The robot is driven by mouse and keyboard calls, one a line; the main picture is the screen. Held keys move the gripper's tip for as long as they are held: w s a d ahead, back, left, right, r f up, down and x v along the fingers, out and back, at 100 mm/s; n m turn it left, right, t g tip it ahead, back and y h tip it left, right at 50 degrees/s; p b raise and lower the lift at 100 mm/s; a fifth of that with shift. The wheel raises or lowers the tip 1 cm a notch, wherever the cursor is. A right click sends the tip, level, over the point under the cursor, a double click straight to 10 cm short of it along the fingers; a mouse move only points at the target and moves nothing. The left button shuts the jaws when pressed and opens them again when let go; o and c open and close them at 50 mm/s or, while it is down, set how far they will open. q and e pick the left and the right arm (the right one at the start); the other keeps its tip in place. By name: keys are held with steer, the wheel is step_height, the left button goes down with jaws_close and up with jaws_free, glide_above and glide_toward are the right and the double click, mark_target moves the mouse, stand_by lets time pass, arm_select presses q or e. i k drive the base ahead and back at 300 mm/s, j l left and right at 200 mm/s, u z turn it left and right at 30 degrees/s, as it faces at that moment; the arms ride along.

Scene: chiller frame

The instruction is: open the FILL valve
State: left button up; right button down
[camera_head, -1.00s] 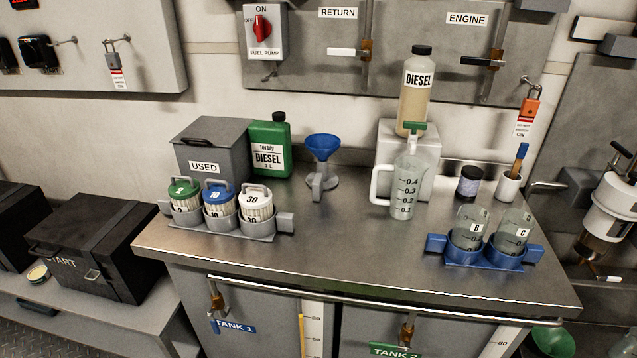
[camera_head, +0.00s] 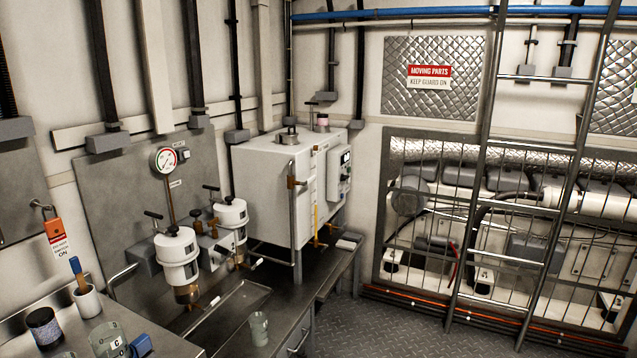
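No label reading FILL is legible in this view, so I cannot tell which valve is the FILL valve. A white box-shaped tank (camera_head: 268,200) stands at the back of the counter. A vertical grey pipe with a brass fitting (camera_head: 293,182) runs up its front corner. A small yellowish fitting (camera_head: 319,242) sits low on the tank's right side. Two white filter housings (camera_head: 177,257) and (camera_head: 233,217) with black T-handles are mounted on the grey wall panel, with brass parts beneath. Neither of my grippers is in view.
A pressure gauge (camera_head: 164,160) sits above the filters. A clear beaker (camera_head: 259,328) stands on the dark counter beside a shallow tray (camera_head: 230,312). A ladder (camera_head: 478,170) and a caged engine (camera_head: 520,225) are at right. Floor (camera_head: 390,332) is clear in front.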

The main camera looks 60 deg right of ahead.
mark_target(313, 178)
steer(key=l+z, duration=0.2)
steer(key=z, duration=1.55)
steer(key=i+j, duration=0.05)
steer(key=j, duration=0.05)
